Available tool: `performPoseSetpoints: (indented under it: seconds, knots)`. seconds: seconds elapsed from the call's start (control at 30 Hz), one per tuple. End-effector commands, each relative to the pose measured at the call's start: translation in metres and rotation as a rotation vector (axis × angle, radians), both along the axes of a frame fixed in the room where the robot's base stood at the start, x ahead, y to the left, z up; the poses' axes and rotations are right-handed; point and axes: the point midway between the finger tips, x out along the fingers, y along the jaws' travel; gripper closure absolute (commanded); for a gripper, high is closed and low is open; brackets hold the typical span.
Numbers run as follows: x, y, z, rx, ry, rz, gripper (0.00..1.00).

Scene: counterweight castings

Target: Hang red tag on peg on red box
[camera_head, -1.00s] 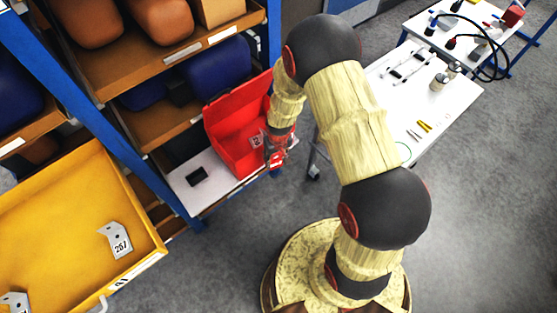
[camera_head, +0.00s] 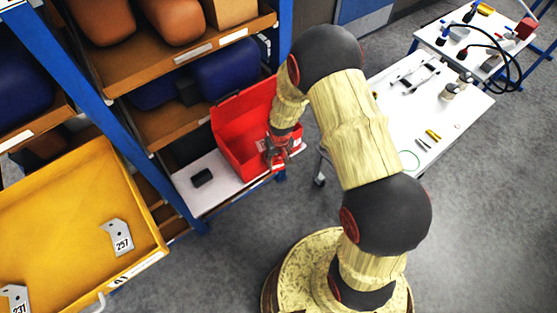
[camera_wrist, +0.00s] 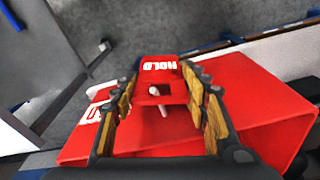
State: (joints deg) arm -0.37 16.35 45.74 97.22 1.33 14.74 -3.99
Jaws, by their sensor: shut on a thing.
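The red box (camera_head: 232,148) stands on a white shelf with its lid raised; its red surface also fills much of the wrist view (camera_wrist: 262,112). My gripper (camera_head: 283,158) is at the box's front right side. In the wrist view my gripper (camera_wrist: 160,88) is shut on the red tag (camera_wrist: 160,72), which bears the word HOLD and sits between the fingertips. A short pale peg (camera_wrist: 163,109) shows just below the tag, between the fingers. I cannot tell whether the peg passes through the tag's hole.
A blue rack post (camera_head: 120,135) and a yellow tray (camera_head: 70,195) are at left. A white table (camera_head: 440,105) with tools stands at right. Grey floor lies between.

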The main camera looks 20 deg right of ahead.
Motion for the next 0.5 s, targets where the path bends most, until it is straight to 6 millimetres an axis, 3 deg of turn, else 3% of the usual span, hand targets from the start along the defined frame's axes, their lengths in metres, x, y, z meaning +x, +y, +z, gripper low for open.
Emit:
performPoseSetpoints:
  seconds: [0.03,0.4,0.43,0.5]
  knots:
    - [0.0159,-0.0002,0.0072,0.000,-0.034,-0.005,0.75]
    - [0.0172,-0.0004,0.0087,0.001,-0.037,-0.006,0.75]
    - [0.0172,-0.0004,0.0088,0.001,-0.037,-0.006,0.55]
    - [0.0173,-0.0004,0.0089,0.001,-0.038,-0.006,0.51]
